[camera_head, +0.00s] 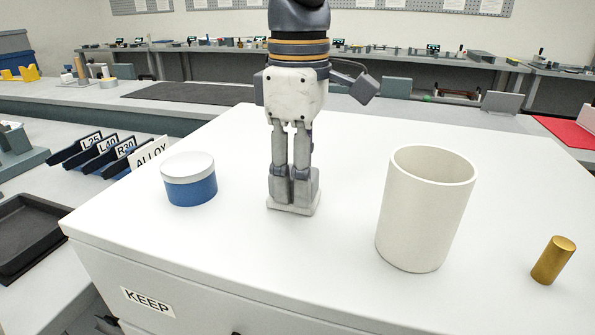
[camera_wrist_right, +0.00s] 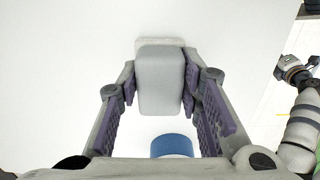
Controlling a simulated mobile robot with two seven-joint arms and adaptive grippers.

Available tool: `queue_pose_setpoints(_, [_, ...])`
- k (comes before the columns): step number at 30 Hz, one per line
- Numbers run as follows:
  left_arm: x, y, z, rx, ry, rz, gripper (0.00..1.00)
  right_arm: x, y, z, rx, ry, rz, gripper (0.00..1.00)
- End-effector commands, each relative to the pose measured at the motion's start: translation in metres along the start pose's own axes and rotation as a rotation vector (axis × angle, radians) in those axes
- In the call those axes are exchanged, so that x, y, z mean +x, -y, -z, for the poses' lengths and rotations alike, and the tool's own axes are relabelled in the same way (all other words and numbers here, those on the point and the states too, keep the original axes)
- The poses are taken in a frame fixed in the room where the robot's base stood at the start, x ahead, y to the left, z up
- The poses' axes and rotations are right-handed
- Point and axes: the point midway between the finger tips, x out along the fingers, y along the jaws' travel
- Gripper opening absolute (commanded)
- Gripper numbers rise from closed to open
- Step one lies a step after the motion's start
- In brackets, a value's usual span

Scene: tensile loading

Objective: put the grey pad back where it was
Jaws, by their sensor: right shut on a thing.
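My right gripper (camera_head: 293,188) points straight down over the white cabinet top, between the blue tin with a pale lid (camera_head: 189,180) and the white cup (camera_head: 425,210). It is shut on the grey pad (camera_wrist_right: 161,82), a rounded block between the two purple-lined fingers in the wrist view. In the head view the fingers hide most of the pad; a pale lower edge (camera_head: 291,209) shows under them, at or just above the cabinet top. I cannot tell whether it touches. My left gripper is not in the head view.
The blue tin also shows below the pad in the wrist view (camera_wrist_right: 172,145). A brass cylinder (camera_head: 553,260) stands at the right. A black tray (camera_head: 28,235) and labelled holders (camera_head: 100,152) are at the left. The cabinet top (camera_head: 330,262) is clear in front of the gripper.

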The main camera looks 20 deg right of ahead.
Motion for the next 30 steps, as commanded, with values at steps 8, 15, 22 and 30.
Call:
queue_pose_setpoints(8, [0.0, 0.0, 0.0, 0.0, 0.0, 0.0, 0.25, 0.003, 0.0, 0.0, 0.0, 0.0, 0.0, 0.44])
queue_pose_setpoints(15, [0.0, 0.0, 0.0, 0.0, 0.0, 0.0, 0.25, 0.003, 0.0, 0.0, 0.0, 0.001, 0.0, 0.53])
queue_pose_setpoints(22, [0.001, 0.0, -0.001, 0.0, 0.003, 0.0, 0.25, -0.012, -0.001, 0.001, 0.001, -0.001, -0.003, 0.53])
queue_pose_setpoints(30, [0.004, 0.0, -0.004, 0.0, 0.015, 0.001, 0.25, -0.078, -0.001, 0.002, 0.002, -0.002, -0.003, 0.53])
